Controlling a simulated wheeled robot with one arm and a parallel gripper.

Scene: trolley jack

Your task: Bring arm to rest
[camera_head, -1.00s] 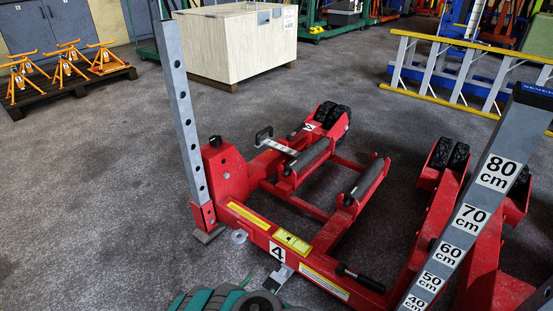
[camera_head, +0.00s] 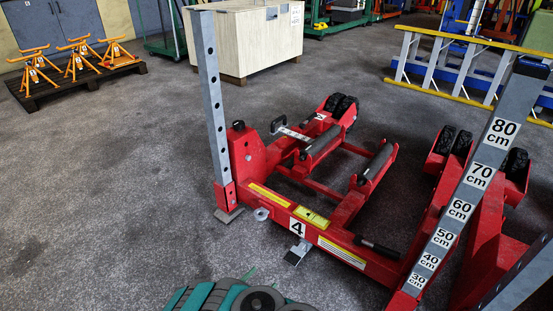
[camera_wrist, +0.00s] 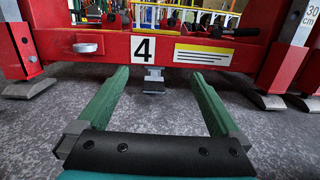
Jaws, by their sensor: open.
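The red trolley jack (camera_head: 355,256) with "4" on its front beam stands on the floor ahead of me. The beam also fills the top of the wrist view (camera_wrist: 105,60). A small metal pedal (camera_head: 298,251) hangs below the "4"; in the wrist view the pedal (camera_wrist: 153,82) appears between the fingertips, beyond them. My gripper (camera_wrist: 163,74) is open, with its two green fingers wide apart and nothing held. Its fingers point at the beam; the gap between them and the beam is hard to judge. My arm shows at the bottom of the head view, its fingers mostly hidden.
A grey post (camera_head: 208,85) rises at the jack's left, and a post with cm marks (camera_head: 470,190) at its right. A metal ring (camera_head: 262,214) sticks out from the beam. Orange stands (camera_head: 80,60) on a pallet and a wooden crate (camera_head: 245,40) are behind. The left floor is clear.

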